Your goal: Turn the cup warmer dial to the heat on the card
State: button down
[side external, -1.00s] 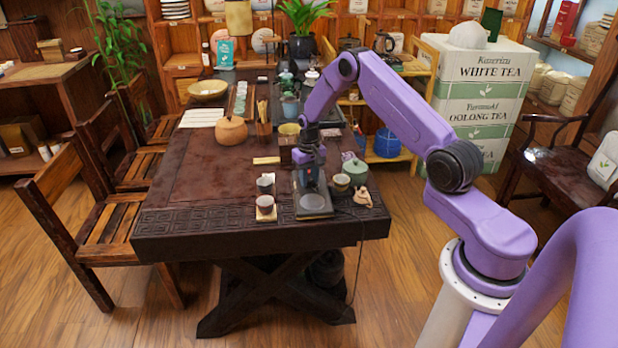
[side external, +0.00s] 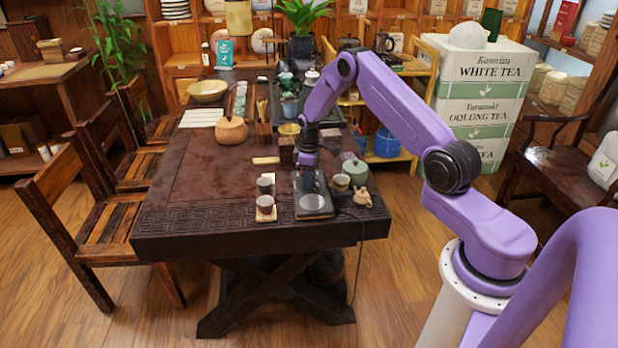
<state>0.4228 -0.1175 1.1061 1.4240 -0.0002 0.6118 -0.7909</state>
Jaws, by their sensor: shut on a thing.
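The cup warmer (side external: 313,205) is a dark flat slab with a round grey plate, near the front right edge of the dark wooden table. My gripper (side external: 309,184) points down at the rear part of the warmer, behind the plate. Its fingers are small and dark here and look shut at the warmer's dial, which they hide. The dial's setting cannot be read. A small pale card (side external: 268,177) shows partly behind the cups left of the warmer; any writing on it is too small to read.
A yellowish cup (side external: 341,183), a green lidded pot (side external: 355,170) and a clay figurine (side external: 362,197) stand close on the right. The table's left half (side external: 205,175) is mostly clear.

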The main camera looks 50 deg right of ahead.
jog(key=shift+n, duration=0.5)
jog(key=c, duration=0.8)
grip_release()
notch_tip(320, 180, up, 18)
jog(key=shift+f, duration=0.25)
